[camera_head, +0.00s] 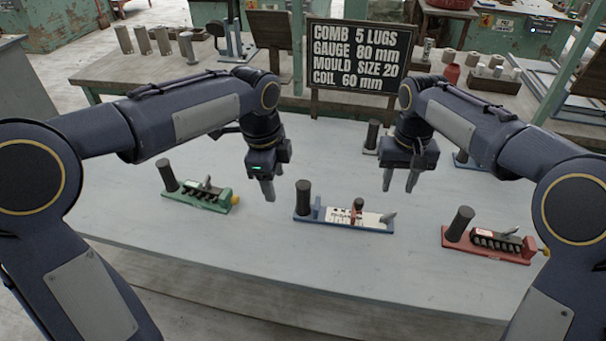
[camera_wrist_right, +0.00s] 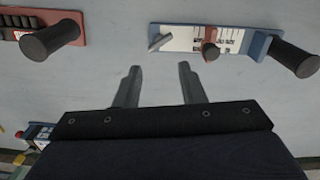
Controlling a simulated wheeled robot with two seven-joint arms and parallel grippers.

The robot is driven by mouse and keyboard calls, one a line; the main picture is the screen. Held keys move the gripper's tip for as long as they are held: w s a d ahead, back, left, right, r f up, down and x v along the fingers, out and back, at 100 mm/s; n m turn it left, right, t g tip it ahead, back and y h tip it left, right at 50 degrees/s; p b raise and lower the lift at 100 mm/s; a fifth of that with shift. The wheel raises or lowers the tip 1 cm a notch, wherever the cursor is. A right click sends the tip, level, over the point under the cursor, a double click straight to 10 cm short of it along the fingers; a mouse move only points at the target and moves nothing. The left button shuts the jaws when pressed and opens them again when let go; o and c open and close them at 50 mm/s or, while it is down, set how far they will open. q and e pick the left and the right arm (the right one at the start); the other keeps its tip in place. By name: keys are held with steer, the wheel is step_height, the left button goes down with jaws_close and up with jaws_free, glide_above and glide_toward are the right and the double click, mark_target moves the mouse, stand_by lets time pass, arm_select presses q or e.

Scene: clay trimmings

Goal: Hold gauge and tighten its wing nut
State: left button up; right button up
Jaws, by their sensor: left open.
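The gauge (camera_head: 327,215) lies on the table on a blue base, with a white scale plate, a dark upright handle (camera_head: 303,197) at its left end and a reddish slider (camera_head: 357,207). A grey wing nut (camera_head: 388,217) stands at its right end. In the right wrist view the gauge (camera_wrist_right: 256,46) is at the upper right, and its wing nut (camera_wrist_right: 160,42) is just beyond my fingertips. My left gripper (camera_head: 268,190) is open and empty, above the table left of the gauge handle. My right gripper (camera_head: 399,181) is open and empty, above and behind the wing nut end.
A green tool (camera_head: 205,200) stands left of the gauge and a red tool (camera_head: 490,242) right of it, both with dark handles. A black sign (camera_head: 358,55) reading "GAUGE 80 mm" stands behind. The table front (camera_head: 300,262) is clear.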

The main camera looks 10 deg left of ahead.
mark_target(303, 198)
arm_select(q)
steer(key=w+d+f+m, duration=0.1)
steer(key=w, duration=0.1)
steer(key=w+d+f+m, duration=0.1)
steer(key=w+d+m, duration=0.1)
steer(key=w+d+f+m, duration=0.2)
steer(key=shift+f+g+y, duration=0.1)
steer(key=shift+g+y, duration=0.3)
step_height(303, 198, down, 8)
steer(key=shift+r, duration=0.15)
